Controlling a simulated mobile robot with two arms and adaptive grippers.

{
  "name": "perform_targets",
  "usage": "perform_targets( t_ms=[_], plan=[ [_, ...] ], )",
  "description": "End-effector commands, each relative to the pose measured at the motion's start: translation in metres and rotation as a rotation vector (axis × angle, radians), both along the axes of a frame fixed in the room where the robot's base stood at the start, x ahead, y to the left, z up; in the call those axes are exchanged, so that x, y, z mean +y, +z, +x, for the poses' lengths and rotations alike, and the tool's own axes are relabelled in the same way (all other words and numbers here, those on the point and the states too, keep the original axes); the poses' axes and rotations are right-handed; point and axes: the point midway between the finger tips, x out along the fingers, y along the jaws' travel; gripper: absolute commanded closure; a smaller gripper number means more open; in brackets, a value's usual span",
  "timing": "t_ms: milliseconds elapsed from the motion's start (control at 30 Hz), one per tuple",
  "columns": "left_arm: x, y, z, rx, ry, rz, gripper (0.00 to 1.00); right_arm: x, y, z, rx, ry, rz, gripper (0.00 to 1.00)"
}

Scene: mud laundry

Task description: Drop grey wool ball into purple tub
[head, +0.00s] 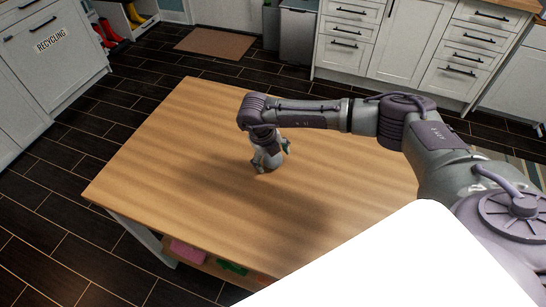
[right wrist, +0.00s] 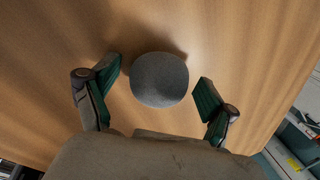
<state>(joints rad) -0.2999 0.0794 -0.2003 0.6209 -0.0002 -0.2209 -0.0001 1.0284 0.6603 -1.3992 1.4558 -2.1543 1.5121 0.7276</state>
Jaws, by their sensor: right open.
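The grey wool ball (right wrist: 160,79) lies on the wooden table (right wrist: 240,50) in the right wrist view. My right gripper (right wrist: 157,84) is open, with one green-padded finger on each side of the ball and visible gaps between pads and ball. In the head view my right gripper (head: 268,163) points down at the middle of the table (head: 190,150), and the ball is hidden there behind it. I see no purple tub that I can make out. My left gripper is not in view.
The tabletop is otherwise clear where visible. A pink item (head: 188,252) and a green item (head: 232,268) are on a shelf below the table's front edge. White cabinets (head: 400,45), a grey bin (head: 297,32) and a brown mat (head: 215,43) are beyond the table.

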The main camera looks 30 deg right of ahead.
Motion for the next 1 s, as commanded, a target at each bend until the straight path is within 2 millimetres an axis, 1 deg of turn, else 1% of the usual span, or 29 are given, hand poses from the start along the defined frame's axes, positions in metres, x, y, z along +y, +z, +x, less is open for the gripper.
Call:
perform_targets(
  t_ms=[100, 167, 400, 467, 500, 767, 867, 1000],
  plan=[
    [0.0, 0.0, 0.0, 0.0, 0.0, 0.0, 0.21, 0.0, 0.0, 0.0, 0.0, 0.0, 0.0, 0.15],
    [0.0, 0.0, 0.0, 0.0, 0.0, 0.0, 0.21, 0.0, 0.0, 0.0, -0.001, 0.0, 0.0, 0.25],
    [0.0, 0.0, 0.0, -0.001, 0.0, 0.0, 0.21, 0.0, 0.001, 0.0, -0.001, 0.0, 0.0, 0.65],
    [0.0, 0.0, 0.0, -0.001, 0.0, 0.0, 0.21, 0.001, 0.001, 0.0, -0.001, 0.0, 0.0, 0.75],
    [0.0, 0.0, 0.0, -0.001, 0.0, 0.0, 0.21, 0.0, 0.001, 0.0, -0.001, 0.0, 0.0, 0.78],
    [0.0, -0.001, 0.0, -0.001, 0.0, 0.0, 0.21, 0.001, 0.002, 0.001, -0.001, 0.0, 0.0, 0.78],
    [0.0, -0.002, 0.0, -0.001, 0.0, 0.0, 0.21, 0.001, 0.007, 0.001, -0.003, 0.001, 0.001, 0.78],
    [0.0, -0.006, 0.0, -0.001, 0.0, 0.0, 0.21, 0.001, 0.023, 0.001, -0.005, 0.002, 0.001, 0.78]
  ],
)
